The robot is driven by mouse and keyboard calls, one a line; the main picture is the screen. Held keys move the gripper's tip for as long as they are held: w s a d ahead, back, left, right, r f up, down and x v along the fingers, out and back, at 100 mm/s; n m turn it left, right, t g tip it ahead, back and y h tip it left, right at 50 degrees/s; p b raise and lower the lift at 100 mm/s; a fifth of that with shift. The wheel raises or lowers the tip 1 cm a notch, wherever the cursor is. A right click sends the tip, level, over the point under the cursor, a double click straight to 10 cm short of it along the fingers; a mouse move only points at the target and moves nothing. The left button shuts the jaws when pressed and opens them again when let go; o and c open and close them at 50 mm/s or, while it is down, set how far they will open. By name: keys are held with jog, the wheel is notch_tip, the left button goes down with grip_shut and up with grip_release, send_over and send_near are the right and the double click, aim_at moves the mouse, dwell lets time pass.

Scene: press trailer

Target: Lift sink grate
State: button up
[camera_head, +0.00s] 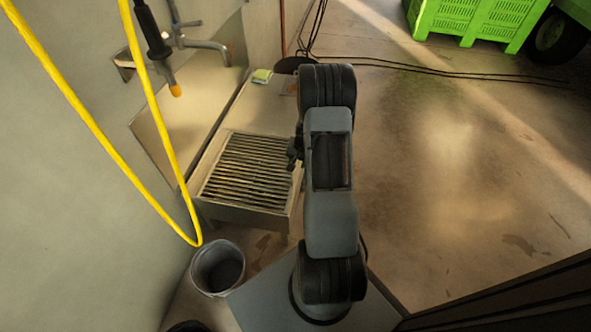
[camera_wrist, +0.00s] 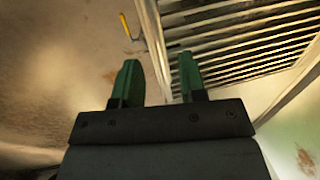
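The sink grate (camera_head: 248,170) is a set of parallel metal bars. It lies flat in the top of a low metal sink stand (camera_head: 243,214) beside the wall. In the wrist view the grate bars (camera_wrist: 240,38) fill the upper right, with the pale frame edge (camera_wrist: 152,40) to their left. My gripper (camera_wrist: 158,75) has two green fingers spread apart with nothing between them. The fingertips appear near the grate's edge; I cannot tell whether they touch. In the head view my gripper (camera_head: 293,155) is at the grate's right side, partly hidden by my arm.
A grey bucket (camera_head: 217,268) stands in front of the sink. A yellow hose (camera_head: 85,115) hangs along the wall to the left. A tap (camera_head: 205,45) is above the sink's back. A green crate (camera_head: 475,18) stands far right. The floor at right is open, with black cables (camera_head: 440,70) across it.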

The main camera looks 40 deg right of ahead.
jog(key=shift+w+a+f+b, duration=0.15)
jog(key=shift+f+b, duration=0.05)
jog(key=shift+f, duration=0.65)
jog(key=shift+w+a+f+b, duration=0.1)
jog(key=shift+f+b, duration=0.1)
jog(key=shift+f, duration=0.6)
grip_shut()
